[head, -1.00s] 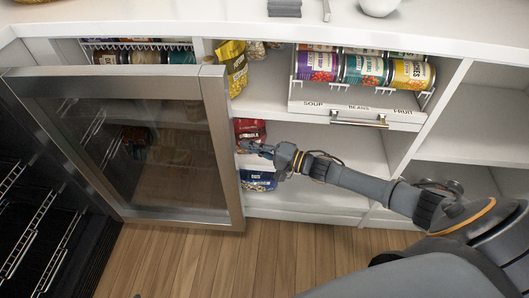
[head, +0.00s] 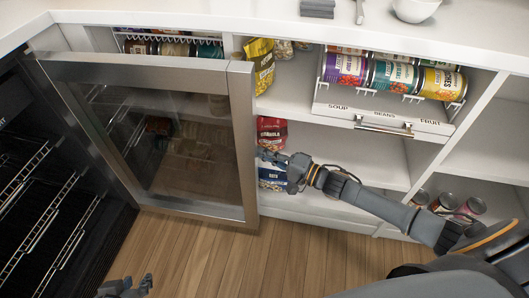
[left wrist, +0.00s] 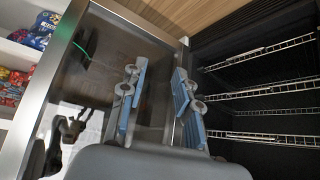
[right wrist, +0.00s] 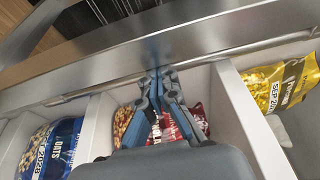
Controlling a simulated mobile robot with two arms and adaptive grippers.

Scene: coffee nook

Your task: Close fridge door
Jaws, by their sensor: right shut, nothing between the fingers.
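The fridge door (head: 240,150) is a steel-framed glass panel standing open, in front of the white shelves. The fridge's dark interior (head: 45,210) with wire racks shows at the left. My right gripper (head: 262,155) is shut and empty beside the door's free right edge. In the right wrist view its fingertips (right wrist: 157,72) are at the steel door frame (right wrist: 190,45); I cannot tell if they touch. My left gripper (head: 130,285) is low at the bottom left. In the left wrist view it (left wrist: 158,85) is open and empty, facing the door's glass (left wrist: 110,50) near the fridge racks.
A can rack (head: 370,115) with a handle is to the right. The wooden floor (head: 230,265) in front is clear.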

